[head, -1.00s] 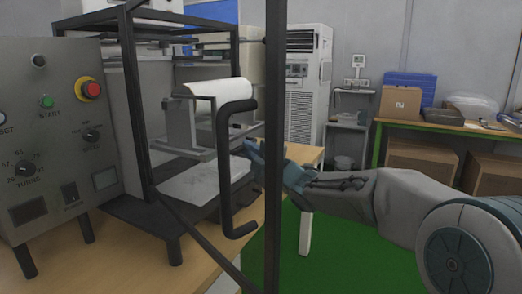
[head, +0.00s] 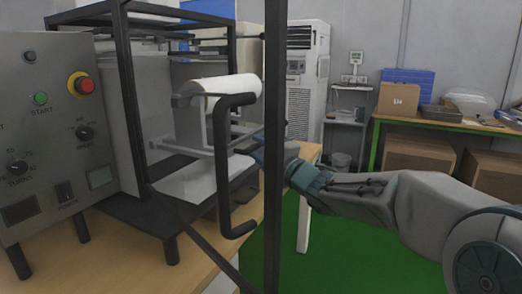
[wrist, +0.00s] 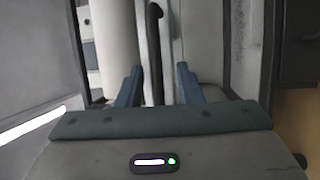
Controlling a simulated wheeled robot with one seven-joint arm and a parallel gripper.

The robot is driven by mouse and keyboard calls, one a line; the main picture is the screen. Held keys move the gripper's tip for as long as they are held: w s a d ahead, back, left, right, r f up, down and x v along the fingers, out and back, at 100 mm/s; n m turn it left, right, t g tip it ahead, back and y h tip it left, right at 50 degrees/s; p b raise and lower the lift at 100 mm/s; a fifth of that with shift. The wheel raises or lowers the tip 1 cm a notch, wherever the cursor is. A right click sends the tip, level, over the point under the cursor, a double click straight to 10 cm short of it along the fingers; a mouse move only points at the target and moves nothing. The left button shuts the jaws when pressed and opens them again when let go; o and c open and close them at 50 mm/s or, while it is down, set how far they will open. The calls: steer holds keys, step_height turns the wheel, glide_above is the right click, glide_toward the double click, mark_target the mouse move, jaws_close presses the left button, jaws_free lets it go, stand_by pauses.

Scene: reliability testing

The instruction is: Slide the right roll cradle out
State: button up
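The right roll cradle (head: 190,128) is a grey bracket inside the black-framed machine, bearing a white roll (head: 232,85). A black bent handle (head: 224,165) stands in front of it, next to a dark vertical post. My gripper (head: 262,153) is beyond that post, low and to the right of the roll; the post partly hides it. In the wrist view my gripper (wrist: 158,85) has its two blue fingers apart, with a dark upright bar (wrist: 154,45) between them and visible gaps on both sides. I cannot tell which part that bar belongs to.
The control panel (head: 55,140) with a red button is at the left. The machine stands on a wooden table (head: 120,255). The dark post (head: 273,220) crosses between camera and arm. A white cabinet unit (head: 305,80) and a table with boxes are behind. Green floor is open on the right.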

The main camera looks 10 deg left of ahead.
steer(key=shift+d, duration=0.1)
steer(key=p+v, duration=0.1)
steer(key=v, duration=1.2)
steer(key=shift+s+d, duration=0.2)
steer(key=shift+d, duration=0.05)
steer(key=shift+r, duration=0.1)
